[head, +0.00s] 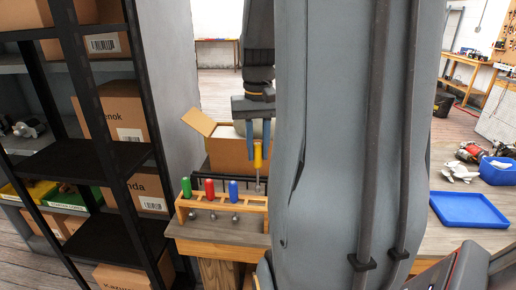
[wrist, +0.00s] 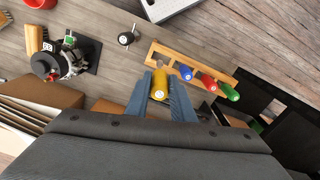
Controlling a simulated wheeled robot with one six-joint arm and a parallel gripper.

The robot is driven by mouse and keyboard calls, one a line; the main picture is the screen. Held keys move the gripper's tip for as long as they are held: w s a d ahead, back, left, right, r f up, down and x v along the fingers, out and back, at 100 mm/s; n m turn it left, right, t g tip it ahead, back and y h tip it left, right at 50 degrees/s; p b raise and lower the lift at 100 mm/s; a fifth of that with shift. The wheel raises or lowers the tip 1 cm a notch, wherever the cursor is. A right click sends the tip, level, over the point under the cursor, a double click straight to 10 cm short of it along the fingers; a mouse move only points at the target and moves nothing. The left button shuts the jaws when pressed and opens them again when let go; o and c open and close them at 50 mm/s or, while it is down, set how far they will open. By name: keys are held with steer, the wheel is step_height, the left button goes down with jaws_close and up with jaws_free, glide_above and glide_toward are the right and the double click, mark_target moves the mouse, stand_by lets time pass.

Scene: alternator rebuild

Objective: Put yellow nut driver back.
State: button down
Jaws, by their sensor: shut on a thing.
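The yellow nut driver (head: 258,155) hangs upright in my gripper (head: 259,140), with its shaft pointing down. My gripper is shut on its yellow handle, which also shows between the fingers in the wrist view (wrist: 159,86). The wooden rack (head: 222,203) stands on the workbench and holds a green driver (head: 186,188), a red driver (head: 210,188) and a blue driver (head: 233,189). The yellow driver's tip is near the rack's right end, beside the blue driver. In the wrist view the rack (wrist: 165,50) has its bare end by the yellow handle. I cannot tell whether the tip is in a hole.
An open cardboard box (head: 228,154) is behind the rack. A black shelf (head: 120,155) with boxes stands at the left. A blue tray (head: 468,209) and metal parts (head: 460,172) lie on the bench at the right. My arm hides the middle.

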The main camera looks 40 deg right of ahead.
mark_target(258, 188)
steer(key=shift+f, duration=0.1)
steer(key=shift+f, duration=0.85)
steer(key=shift+f+b, duration=0.7)
steer(key=shift+f, duration=1.1)
steer(key=shift+s+f+b, duration=0.1)
steer(key=shift+f+b, duration=0.35)
steer(key=shift+f, duration=1.3)
steer(key=shift+f+b, duration=0.5)
steer(key=shift+f, duration=1.3)
